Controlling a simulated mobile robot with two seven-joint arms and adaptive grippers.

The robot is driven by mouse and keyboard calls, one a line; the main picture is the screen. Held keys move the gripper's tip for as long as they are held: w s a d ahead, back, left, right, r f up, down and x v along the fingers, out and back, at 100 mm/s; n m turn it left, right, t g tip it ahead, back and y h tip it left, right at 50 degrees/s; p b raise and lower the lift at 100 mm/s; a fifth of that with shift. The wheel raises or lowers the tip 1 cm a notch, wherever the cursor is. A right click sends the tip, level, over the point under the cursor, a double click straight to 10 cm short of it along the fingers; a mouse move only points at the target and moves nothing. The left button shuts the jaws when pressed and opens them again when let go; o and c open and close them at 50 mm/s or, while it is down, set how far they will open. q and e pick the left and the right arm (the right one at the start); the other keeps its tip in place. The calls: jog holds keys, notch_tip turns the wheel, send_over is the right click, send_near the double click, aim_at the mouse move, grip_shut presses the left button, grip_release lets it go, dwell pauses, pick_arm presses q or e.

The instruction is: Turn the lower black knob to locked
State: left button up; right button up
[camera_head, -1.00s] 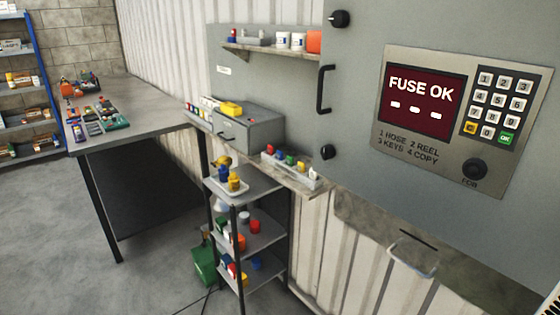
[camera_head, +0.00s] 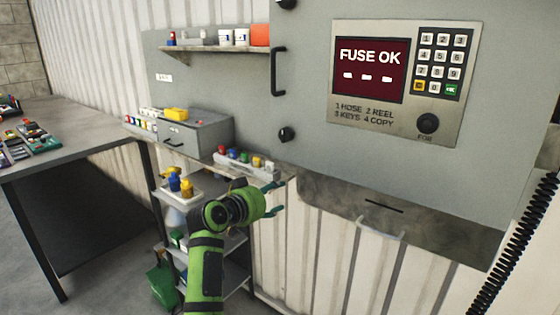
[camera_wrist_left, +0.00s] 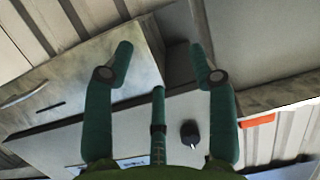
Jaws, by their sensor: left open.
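The lower black knob (camera_head: 286,134) is on the lower left edge of the grey cabinet door (camera_head: 305,80), below the black bar handle. A black knob (camera_wrist_left: 190,133), likely the same one, shows between my left fingers in the left wrist view. My left gripper (camera_head: 275,199) is open and empty, its green fingers pointing right. In the head view it appears below the knob, apart from it. The left wrist view also shows its spread fingers (camera_wrist_left: 158,62). The upper black knob (camera_head: 287,3) is cut by the top edge. My right gripper is out of view.
A panel (camera_head: 395,120) reading FUSE OK, with a keypad and round fob knob, is on the cabinet. A ledge tray (camera_head: 265,176) of small coloured items lies close above my left gripper. A shelf rack stands behind my arm. A black coiled cable (camera_head: 520,240) hangs at right.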

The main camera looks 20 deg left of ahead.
aim_at(283, 137)
pick_arm(q)
jog(key=s+a+r+m+t+h, duration=0.1)
jog(key=s+r+m+t+h, duration=0.15)
jog(key=r, duration=1.25)
jog(key=shift+n+y, duration=0.35)
jog(key=p+x, duration=0.1)
jog(key=x, duration=0.4)
jog(key=shift+d+p, duration=0.15)
jog(key=shift+p, duration=0.2)
jog(key=shift+w+d+f, duration=0.15)
jog(key=shift+w+f, duration=0.05)
jog(key=shift+w, duration=0.3)
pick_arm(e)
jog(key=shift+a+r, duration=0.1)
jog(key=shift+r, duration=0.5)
